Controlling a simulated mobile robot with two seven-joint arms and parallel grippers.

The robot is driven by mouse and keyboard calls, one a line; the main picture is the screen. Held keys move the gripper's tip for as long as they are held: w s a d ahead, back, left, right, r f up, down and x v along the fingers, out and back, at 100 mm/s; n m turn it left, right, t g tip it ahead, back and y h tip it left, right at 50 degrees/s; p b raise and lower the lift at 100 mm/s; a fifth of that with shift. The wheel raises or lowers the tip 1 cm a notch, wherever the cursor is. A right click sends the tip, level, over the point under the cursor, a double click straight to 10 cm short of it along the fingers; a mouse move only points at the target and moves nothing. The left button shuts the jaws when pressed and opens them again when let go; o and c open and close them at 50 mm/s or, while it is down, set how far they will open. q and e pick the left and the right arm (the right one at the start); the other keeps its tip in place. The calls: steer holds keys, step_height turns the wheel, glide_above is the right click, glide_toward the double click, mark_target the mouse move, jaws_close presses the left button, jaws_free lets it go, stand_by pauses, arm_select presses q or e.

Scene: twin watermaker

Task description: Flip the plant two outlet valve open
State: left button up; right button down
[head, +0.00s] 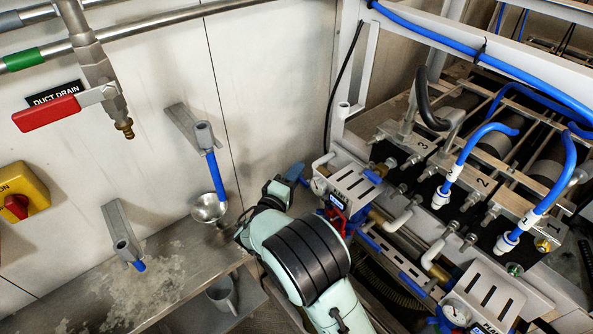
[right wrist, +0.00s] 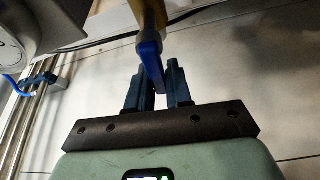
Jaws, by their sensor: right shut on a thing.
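In the right wrist view a blue valve lever (right wrist: 151,60) hangs down from a brass-coloured fitting (right wrist: 125,22). Its lower end is between the two dark fingers of my right gripper (right wrist: 159,85), which is shut on it. In the head view my right gripper (head: 290,180) is at the left end of the pipework, low by the wall. My own wrist hides most of its fingers and the lever there. My left gripper is in neither view.
White panels with gauges (head: 350,188) (head: 482,312) sit along the rack front, with blue hoses (head: 552,190) behind. A red-handled duct drain valve (head: 47,113) is on the left wall.

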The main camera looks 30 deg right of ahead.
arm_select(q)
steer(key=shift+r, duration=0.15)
arm_select(e)
steer(key=shift+f+n, duration=0.25)
steer(key=shift+n, duration=0.25)
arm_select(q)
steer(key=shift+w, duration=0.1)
arm_select(e)
steer(key=c, duration=1.4)
jaws_free()
steer(key=shift+a, duration=0.1)
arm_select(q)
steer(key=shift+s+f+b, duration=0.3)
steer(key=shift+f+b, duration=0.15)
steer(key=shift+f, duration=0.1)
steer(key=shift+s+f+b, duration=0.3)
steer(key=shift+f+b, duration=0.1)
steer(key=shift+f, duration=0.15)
arm_select(e)
steer(key=v, duration=1.3)
steer(key=shift+s+r, duration=0.2)
steer(key=shift+r, duration=0.05)
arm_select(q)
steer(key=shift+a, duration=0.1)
arm_select(e)
steer(key=shift+a+y, duration=0.1)
steer(key=shift+y, duration=0.2)
